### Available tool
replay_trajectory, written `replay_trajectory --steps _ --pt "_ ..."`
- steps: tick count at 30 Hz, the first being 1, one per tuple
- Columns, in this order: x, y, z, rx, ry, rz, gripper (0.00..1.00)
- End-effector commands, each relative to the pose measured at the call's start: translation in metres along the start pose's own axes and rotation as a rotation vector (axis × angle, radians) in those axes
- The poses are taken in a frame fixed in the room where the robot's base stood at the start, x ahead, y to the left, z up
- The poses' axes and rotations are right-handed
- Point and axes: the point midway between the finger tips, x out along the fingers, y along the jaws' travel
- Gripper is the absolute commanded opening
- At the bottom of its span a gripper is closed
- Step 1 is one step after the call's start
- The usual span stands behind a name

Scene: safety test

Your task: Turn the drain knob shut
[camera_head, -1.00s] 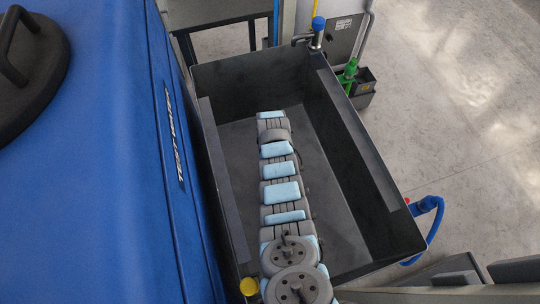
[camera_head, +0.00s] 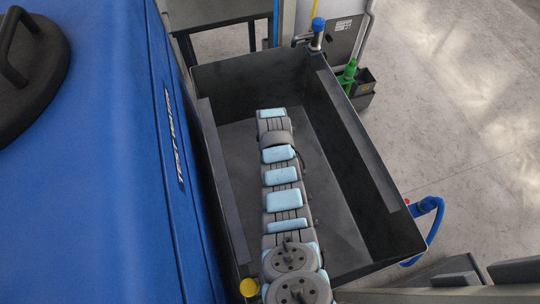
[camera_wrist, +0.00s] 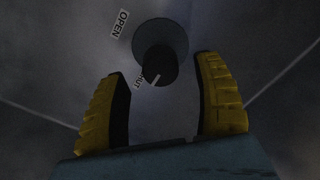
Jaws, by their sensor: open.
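The drain knob (camera_wrist: 158,64) is a dark cylinder on a round grey plate (camera_wrist: 174,38) in the wrist view. A white label reading OPEN (camera_wrist: 120,24) is at its upper left. A second label (camera_wrist: 139,82), with the letters "UT" readable, is partly hidden at its lower left. A short pale mark shows on the knob's lower edge near that label. My gripper (camera_wrist: 160,69) is open, its yellow-backed fingers to the left and right of the knob, with gaps visible on both sides. The head view shows neither knob nor gripper; my arm hides them.
My arm reaches into a deep dark basin (camera_head: 345,138) with high walls. A blue test machine (camera_head: 100,150) stands close on the left. A blue-capped tap (camera_head: 318,27) rises at the far rim. A green bottle (camera_head: 349,71) and blue hose (camera_head: 431,225) are outside the right wall.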

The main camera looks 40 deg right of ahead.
Motion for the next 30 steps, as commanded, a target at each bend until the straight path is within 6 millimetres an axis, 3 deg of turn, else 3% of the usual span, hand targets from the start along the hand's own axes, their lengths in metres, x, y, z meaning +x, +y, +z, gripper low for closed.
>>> replay_trajectory --steps 21,30 --pt "-0.082 0.001 -0.002 -0.001 0.004 0.003 0.68" --pt "-0.096 0.000 -0.001 -0.001 0.002 0.001 0.68"
